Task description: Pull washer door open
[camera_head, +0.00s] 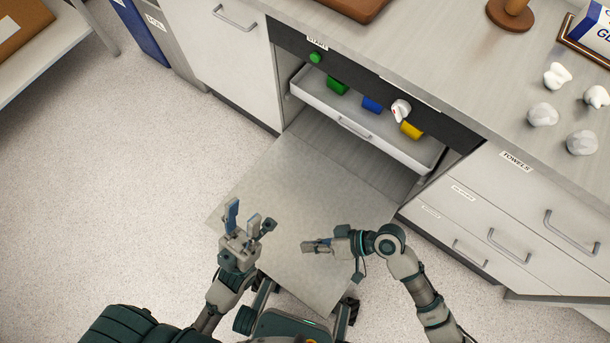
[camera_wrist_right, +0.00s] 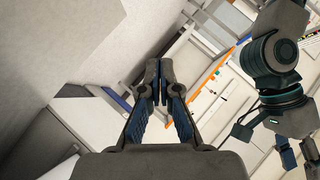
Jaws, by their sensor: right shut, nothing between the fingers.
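The washer door (camera_head: 290,200) is a flat grey panel folded down and open, stretching from the washer opening out towards me. Inside the opening, a white rack (camera_head: 360,125) holds green, blue and yellow cups. My left gripper (camera_head: 243,217) is open and empty, over the door's left part in the head view. My right gripper (camera_head: 305,246) is shut on nothing, over the door's lower middle; its height above the panel is unclear. Its closed fingers also show in the right wrist view (camera_wrist_right: 158,93). The door's near edge is partly hidden by my arms and base.
A green start button (camera_head: 316,57) sits on the dark front panel above the opening. Drawers (camera_head: 490,215) stand to the right. Floor on the left is clear.

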